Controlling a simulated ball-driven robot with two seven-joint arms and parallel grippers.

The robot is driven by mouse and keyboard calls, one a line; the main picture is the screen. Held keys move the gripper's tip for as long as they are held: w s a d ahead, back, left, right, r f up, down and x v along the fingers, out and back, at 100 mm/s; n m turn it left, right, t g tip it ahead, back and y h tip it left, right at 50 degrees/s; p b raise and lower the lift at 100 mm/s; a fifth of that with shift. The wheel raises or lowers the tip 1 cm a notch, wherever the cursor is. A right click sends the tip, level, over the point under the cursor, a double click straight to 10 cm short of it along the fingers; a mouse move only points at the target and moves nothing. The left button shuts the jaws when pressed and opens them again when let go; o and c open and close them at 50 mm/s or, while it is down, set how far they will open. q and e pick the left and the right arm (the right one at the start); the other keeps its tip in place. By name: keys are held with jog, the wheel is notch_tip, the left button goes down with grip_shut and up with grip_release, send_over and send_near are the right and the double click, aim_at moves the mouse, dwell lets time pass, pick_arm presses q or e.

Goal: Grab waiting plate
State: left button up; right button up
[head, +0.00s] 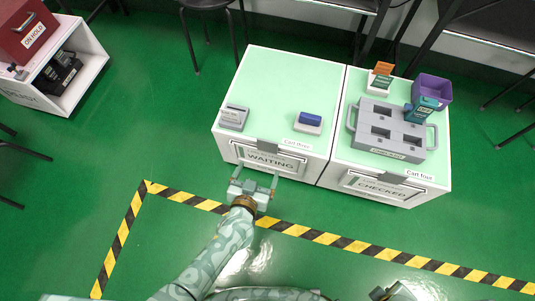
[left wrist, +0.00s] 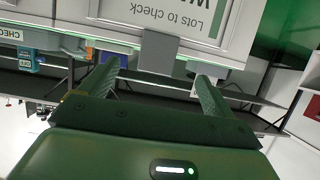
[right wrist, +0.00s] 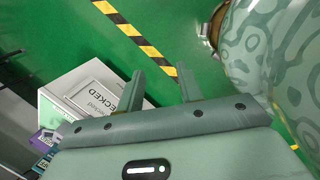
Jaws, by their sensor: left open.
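The waiting plate (head: 271,159) is a framed white sign reading WAITING on the front of the left green-topped cart (head: 290,75). A grey tab (head: 268,146) sits at its upper edge. In the left wrist view the plate (left wrist: 205,20) appears upside down, with the grey tab (left wrist: 159,52) between and just beyond the fingertips. My left gripper (head: 256,176) is open and empty in front of the plate; its fingers (left wrist: 157,72) do not visibly grip anything. My right gripper (right wrist: 159,74) is open and empty, away from the plate, over the floor.
A second cart has a CHECKED plate (head: 380,186) and carries a grey tray (head: 388,148), a purple bin (head: 432,88) and a teal tester (head: 421,109). Two small devices (head: 233,117) (head: 309,122) stand on the waiting cart. Striped tape (head: 310,234) crosses the open floor.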

aim_at(267, 148)
pick_arm(q)
jog(key=b+x, duration=0.5)
jog(key=x, duration=0.4)
jog(key=shift+w+f, duration=0.1)
jog(key=shift+f, duration=0.2)
jog(key=shift+w+d+r+b, duration=0.15)
jog(key=shift+w+b, duration=0.1)
jog(key=shift+b, duration=0.05)
jog(key=c, duration=1.5)
jog(key=shift+o, duration=0.2)
jog(key=shift+r, duration=0.1)
pick_arm(e)
jog(key=w+a+r+m+t+y, duration=0.1)
jog(key=w+a+r+t+y, duration=0.2)
jog(key=w+a, duration=0.4)
jog(key=shift+w+a+r+m+t, duration=0.2)
jog(key=shift+w+a+m+t, duration=0.15)
jog(key=shift+w, duration=0.5)
